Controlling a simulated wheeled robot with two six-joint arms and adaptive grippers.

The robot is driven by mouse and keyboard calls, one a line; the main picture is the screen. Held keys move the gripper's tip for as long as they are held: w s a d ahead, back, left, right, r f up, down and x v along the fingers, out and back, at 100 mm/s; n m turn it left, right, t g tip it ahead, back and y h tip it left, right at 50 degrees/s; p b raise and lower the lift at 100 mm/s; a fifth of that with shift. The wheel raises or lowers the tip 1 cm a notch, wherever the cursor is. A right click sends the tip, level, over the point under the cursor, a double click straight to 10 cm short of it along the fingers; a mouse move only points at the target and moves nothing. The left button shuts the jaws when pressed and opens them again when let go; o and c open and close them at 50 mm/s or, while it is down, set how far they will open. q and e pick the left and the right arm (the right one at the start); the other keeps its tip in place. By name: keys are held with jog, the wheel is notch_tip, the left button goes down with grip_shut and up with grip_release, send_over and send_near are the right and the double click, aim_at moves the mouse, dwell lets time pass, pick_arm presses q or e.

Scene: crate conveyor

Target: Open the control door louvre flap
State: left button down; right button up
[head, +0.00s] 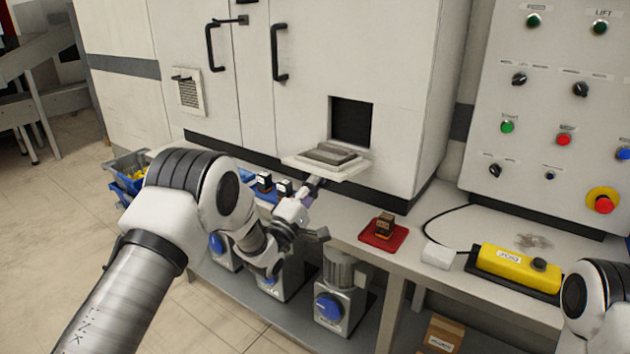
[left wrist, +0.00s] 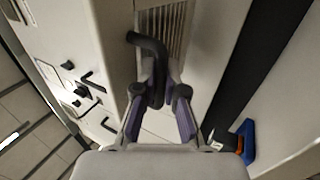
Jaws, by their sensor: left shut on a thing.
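The louvre flap (head: 352,172) is swung down and out from the cabinet door and lies about level. A dark square opening (head: 350,122) shows above and behind it. My left gripper (head: 312,186) is under the flap's near side. In the left wrist view its fingers (left wrist: 162,88) are shut on the flap's black curved handle (left wrist: 148,46), beside the louvre slats (left wrist: 178,22). The handle is mostly hidden in the head view. My right arm shows only at the lower right edge; its gripper is out of view.
The workbench below holds a red tray (head: 368,237) with a small dark block, a white box (head: 438,255) and a yellow control box (head: 515,268). A control panel (head: 545,110) stands at right. Grey motor units (head: 343,295) sit on the lower shelf.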

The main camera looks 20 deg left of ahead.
pick_arm(q)
jog(key=shift+f, duration=0.55)
jog(key=shift+w+f, duration=0.1)
jog(key=c, duration=1.2)
grip_release()
jog(key=v, duration=1.2)
